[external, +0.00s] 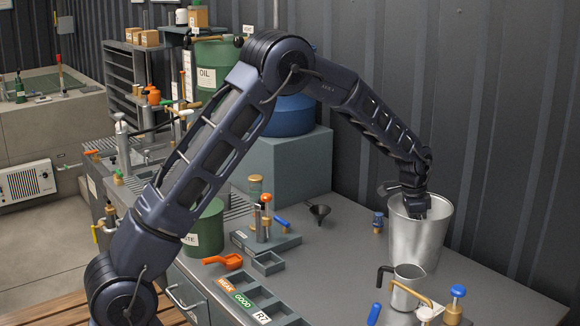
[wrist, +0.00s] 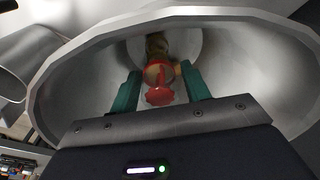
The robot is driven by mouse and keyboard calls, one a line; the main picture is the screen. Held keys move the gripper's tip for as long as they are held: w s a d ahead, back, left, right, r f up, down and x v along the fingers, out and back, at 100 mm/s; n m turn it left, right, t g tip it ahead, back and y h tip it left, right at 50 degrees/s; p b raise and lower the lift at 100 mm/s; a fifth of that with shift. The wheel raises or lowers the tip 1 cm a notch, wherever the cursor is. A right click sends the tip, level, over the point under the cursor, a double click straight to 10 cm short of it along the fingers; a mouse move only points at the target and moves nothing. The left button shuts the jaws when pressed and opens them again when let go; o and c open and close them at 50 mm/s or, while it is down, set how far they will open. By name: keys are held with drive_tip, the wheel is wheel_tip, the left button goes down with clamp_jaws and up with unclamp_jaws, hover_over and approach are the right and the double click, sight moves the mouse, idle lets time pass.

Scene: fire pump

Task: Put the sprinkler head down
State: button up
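The sprinkler head (wrist: 158,80), red with a brass body, shows in the wrist view between the two green fingers of my gripper (wrist: 160,76). The fingertips appear to close on its sides, with its red end towards the camera. In the external view my gripper (external: 415,207) reaches down into the mouth of a metal bucket (external: 420,240). The bucket's wall surrounds the fingers in the wrist view (wrist: 270,65). The sprinkler head is hidden by the bucket in the external view.
A smaller metal cup (external: 408,285) stands in front of the bucket. Labelled trays (external: 262,300) lie at the front edge. The grey wall (external: 500,120) is close behind.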

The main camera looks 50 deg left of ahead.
drive_tip(key=shift+o, duration=0.3)
drive_tip(key=shift+r, duration=0.1)
drive_tip(key=r, duration=0.4)
drive_tip(key=s+r, duration=0.1)
drive_tip(key=r, duration=0.3)
drive_tip(key=a+r, duration=0.1)
drive_tip(key=r, duration=0.3)
drive_tip(key=shift+s+r, duration=0.1)
drive_tip(key=shift+s, duration=0.05)
drive_tip(key=s+a+r+n+t, duration=0.1)
drive_tip(key=s+a+r+n, duration=0.15)
drive_tip(key=s+r, duration=0.75)
drive_tip(key=s+a+r+n+t, duration=0.1)
drive_tip(key=s+a+r, duration=0.35)
drive_tip(key=s, duration=0.95)
drive_tip(key=s+a+f+n+t, duration=0.1)
drive_tip(key=s+n, duration=0.3)
drive_tip(key=s, duration=2.4)
drive_tip(key=shift+s+a+f+t+y, duration=0.3)
drive_tip(key=shift+s+a+f+y, duration=0.1)
drive_tip(key=shift+a, duration=0.2)
drive_tip(key=shift+n, duration=0.25)
